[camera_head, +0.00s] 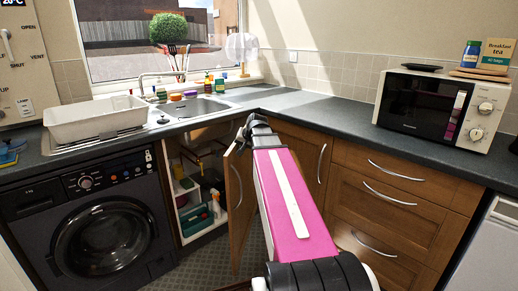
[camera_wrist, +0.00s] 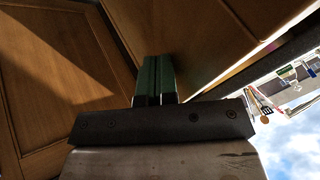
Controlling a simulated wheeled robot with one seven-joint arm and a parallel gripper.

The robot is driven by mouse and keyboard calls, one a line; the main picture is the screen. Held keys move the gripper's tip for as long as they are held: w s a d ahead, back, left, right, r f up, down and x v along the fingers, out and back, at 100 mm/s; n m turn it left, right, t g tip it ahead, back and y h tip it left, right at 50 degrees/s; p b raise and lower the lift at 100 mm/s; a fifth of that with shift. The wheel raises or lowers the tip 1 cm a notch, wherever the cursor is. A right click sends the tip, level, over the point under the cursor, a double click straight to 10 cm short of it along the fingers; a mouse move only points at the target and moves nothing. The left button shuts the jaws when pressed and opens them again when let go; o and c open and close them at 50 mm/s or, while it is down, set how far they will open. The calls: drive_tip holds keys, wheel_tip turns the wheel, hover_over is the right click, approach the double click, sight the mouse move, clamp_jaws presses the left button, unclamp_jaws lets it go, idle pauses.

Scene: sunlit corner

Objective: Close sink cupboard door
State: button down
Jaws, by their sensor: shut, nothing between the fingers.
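The sink cupboard door (camera_head: 236,215) is wooden and stands open in the head view, swung out toward me beside the lit cupboard interior (camera_head: 200,185). Its handle is pale and curved. My gripper (camera_head: 250,128) is at the far end of my pink arm, close to the door's top edge and just below the worktop; the arm hides part of this area. In the wrist view my gripper's green fingers (camera_wrist: 158,78) are shut and empty. Wooden panels (camera_wrist: 50,80) lie on both sides of them. I cannot tell whether the fingers touch the door.
A black washing machine (camera_head: 103,225) stands left of the cupboard. Wooden drawers (camera_head: 395,215) with curved handles are on the right. A microwave (camera_head: 440,105) and a white dish rack (camera_head: 95,118) stand on the worktop. Bottles (camera_head: 216,204) and other items sit inside the cupboard.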

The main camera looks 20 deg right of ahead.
drive_tip(key=w+a+m+h, duration=0.1)
drive_tip(key=w+a+m, duration=0.1)
drive_tip(key=w+a, duration=1.4)
drive_tip(key=shift+w+a, duration=0.25)
drive_tip(key=shift+a, duration=0.35)
drive_tip(key=s+r, duration=0.8)
drive_tip(key=s, duration=0.2)
drive_tip(key=s+d+f+n+g, duration=0.3)
drive_tip(key=s+f, duration=1.1)
drive_tip(key=f, duration=0.3)
drive_tip(key=s+d+f+n+g+h, duration=0.1)
drive_tip(key=s+d+f+n+g, duration=0.2)
drive_tip(key=s+f, duration=1.1)
wheel_tip(320, 180, down, 4)
drive_tip(key=shift+d+r+n+g+h, duration=0.1)
drive_tip(key=shift+d+n+g+h, duration=0.25)
drive_tip(key=shift+d+g, duration=0.2)
